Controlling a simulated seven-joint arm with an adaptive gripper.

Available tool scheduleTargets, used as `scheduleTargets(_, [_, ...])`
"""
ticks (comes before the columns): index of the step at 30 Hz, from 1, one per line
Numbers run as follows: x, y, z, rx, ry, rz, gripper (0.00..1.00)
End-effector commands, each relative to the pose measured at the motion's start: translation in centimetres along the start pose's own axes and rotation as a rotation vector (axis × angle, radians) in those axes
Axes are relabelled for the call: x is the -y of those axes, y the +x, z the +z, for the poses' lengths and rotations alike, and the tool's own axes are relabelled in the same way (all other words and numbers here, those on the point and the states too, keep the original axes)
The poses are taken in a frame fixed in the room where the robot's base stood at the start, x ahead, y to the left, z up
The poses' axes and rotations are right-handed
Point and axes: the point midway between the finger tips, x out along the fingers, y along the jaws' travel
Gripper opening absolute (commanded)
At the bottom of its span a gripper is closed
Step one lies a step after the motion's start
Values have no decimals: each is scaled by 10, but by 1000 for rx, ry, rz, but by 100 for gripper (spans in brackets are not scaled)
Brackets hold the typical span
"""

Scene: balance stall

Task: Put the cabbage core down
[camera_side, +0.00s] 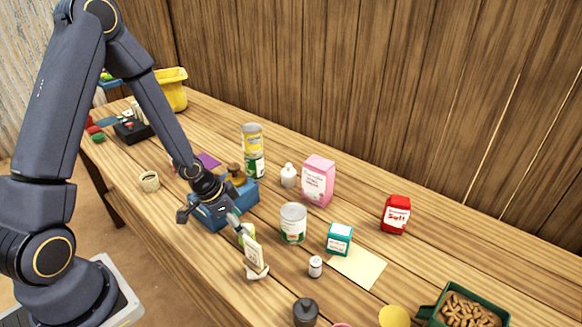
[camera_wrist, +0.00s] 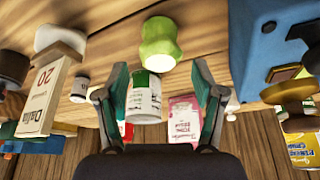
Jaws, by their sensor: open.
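The cabbage core (camera_wrist: 160,42) is a light green, waisted piece with a pale end. In the wrist view it is on the wooden table, beyond my fingertips and apart from both. In the side view only a bit of its green (camera_side: 248,232) shows, behind a cream sign. My gripper (camera_side: 236,222) points down over the table beside it. In the wrist view my gripper (camera_wrist: 160,80) has its two teal-tipped fingers wide apart, with nothing held between them.
The cream sign (camera_side: 253,255) stands close by. A blue box (camera_side: 205,217) with brass-coloured parts is on the other side. A white-and-green can (camera_side: 293,223), a small white jar (camera_side: 315,267), a teal box (camera_side: 339,238) and a pink bag (camera_side: 318,180) stand to the right.

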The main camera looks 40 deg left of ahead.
Motion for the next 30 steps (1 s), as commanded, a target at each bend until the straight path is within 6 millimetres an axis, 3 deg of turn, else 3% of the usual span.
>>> scheduleTargets(2, [3,-24,0,-5,-2,-10,68])
scheduleTargets(7, [3,-53,0,-2,-1,-9,68])
scheduleTargets(20, [2,-81,1,11,3,-15,68])
scheduleTargets(23, [6,-96,4,62,8,-78,68])
scheduleTargets(26, [12,-129,5,124,-10,-193,68])
scheduleTargets(30, [1,-198,0,124,-107,-338,68])
